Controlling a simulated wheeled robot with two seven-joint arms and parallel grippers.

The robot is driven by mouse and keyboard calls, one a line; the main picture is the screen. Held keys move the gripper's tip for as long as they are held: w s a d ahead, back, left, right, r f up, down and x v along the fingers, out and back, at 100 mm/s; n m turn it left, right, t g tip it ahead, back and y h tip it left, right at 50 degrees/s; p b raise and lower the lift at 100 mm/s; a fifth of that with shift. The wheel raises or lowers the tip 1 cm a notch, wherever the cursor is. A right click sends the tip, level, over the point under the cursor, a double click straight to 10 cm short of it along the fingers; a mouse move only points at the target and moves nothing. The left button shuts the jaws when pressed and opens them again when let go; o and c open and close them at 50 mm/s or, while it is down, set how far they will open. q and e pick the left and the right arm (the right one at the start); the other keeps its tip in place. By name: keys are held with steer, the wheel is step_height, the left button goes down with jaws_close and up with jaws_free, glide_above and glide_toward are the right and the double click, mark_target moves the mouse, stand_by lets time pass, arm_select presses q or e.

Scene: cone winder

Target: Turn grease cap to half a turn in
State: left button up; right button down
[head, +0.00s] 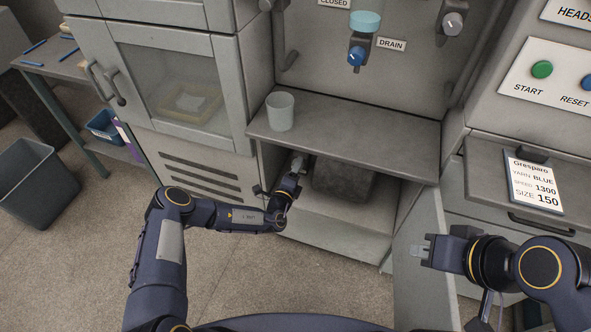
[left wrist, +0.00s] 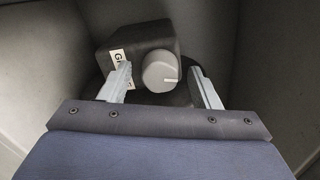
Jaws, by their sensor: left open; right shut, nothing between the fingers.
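The grease cap (left wrist: 158,72) is a round grey knob with a white pointer line toward the right. It sits on the front of a dark block (left wrist: 192,44) with a partly covered label starting with G (left wrist: 118,56). In the head view a dark block (head: 343,180) shows inside the open lower compartment; I cannot make out the cap there. My left gripper (head: 297,166) reaches into this compartment. In the left wrist view its open fingers (left wrist: 161,69) stand on either side of the cap, with visible gaps. My right gripper (head: 420,250) is shut and empty, outside at the right.
A grey shelf (head: 350,135) with a pale cup (head: 280,111) overhangs the compartment. An open door panel (head: 424,262) stands at its right, near my right gripper. Compartment walls lie close around my left gripper. A blue drain knob (head: 356,56) is above.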

arm_select(q)
steer(key=v, duration=0.7)
steer(key=shift+s+p, duration=0.25)
steer(key=shift+p, duration=0.1)
steer(key=shift+a, duration=0.1)
steer(key=b+x, duration=0.7)
steer(key=b, duration=0.1)
steer(key=shift+w, duration=0.45)
steer(key=shift+c, duration=0.4)
